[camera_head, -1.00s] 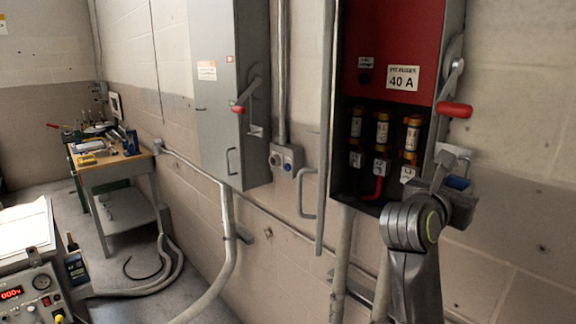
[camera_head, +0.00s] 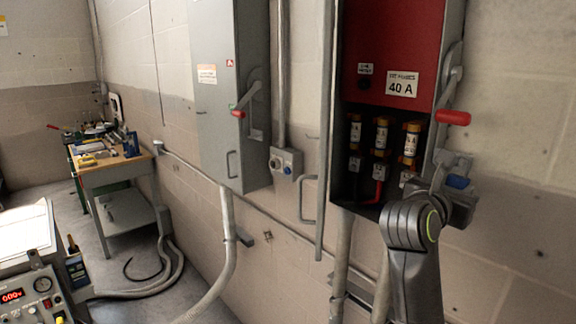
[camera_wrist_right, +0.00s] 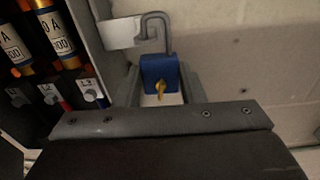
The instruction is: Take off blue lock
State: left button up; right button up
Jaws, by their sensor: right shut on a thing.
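The blue lock (camera_wrist_right: 160,75) is a padlock with a grey shackle and a yellow key in its front face. In the right wrist view it sits between the fingers of my right gripper (camera_wrist_right: 160,92), which is shut on it. The shackle stands upright above the body, beside a pale tab (camera_wrist_right: 118,33); I cannot tell whether it still passes through the tab. My left gripper is not in view.
The open fuse box (camera_head: 398,40) with a red panel, a 40 A label and several fuses is left of the gripper. A grey closed cabinet (camera_head: 215,100) hangs further left. A workbench (camera_head: 100,178) with tools stands at the far left.

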jog(key=shift+r+p, duration=0.5)
jog(key=shift+r, duration=0.2)
jog(key=shift+s+d+f+p, duration=0.1)
jog(key=shift+s+d+p, duration=0.75)
jog(key=shift+s+d, duration=0.6)
jog(key=shift+a, duration=0.15)
jog(key=shift+b+v, duration=0.5)
jog(key=shift+v, duration=2)
